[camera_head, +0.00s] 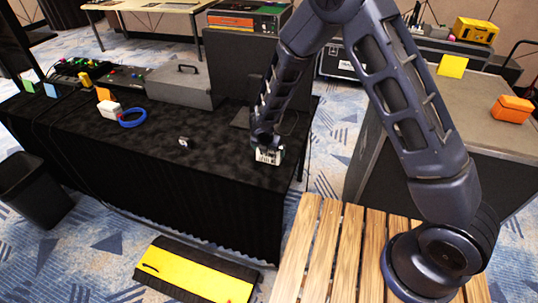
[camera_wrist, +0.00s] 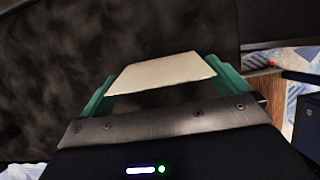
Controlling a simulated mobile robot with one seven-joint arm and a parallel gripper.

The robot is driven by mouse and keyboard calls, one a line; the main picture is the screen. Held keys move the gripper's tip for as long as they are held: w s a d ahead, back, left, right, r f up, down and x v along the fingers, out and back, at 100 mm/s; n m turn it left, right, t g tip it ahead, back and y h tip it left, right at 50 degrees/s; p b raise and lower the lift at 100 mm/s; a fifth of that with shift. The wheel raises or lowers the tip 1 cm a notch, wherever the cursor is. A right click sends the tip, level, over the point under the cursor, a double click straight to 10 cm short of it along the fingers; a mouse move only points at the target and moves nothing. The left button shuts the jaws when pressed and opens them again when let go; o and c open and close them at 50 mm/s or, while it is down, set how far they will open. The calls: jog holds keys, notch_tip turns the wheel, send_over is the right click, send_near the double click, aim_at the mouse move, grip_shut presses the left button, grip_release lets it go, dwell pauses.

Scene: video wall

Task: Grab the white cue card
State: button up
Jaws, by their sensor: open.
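The white cue card (camera_wrist: 165,71) shows in the wrist view as a pale, flat, slanted shape against the black cloth. My gripper (camera_wrist: 163,82) is open, with one green finger on each side of the card. The card spans most of the gap between the fingers; I cannot tell whether either finger touches it. In the head view my gripper (camera_head: 266,147) is low over the right end of the black-draped table (camera_head: 217,160). A white patch with dark marks (camera_head: 268,156) shows at my gripper there, and I cannot tell whether it is the card.
On the table are a blue ring (camera_head: 132,118), a white box (camera_head: 109,109), a small dark item (camera_head: 184,142) and a grey case (camera_head: 180,87). A black bin (camera_head: 36,189) stands at left. A wooden slatted surface (camera_head: 322,250) is in front. The table's middle is mostly clear.

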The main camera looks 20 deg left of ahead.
aim_at(270, 152)
jog(key=shift+x, duration=1.6)
jog(key=shift+c, duration=0.4)
jog(key=c, duration=0.5)
jog(key=shift+r, duration=0.1)
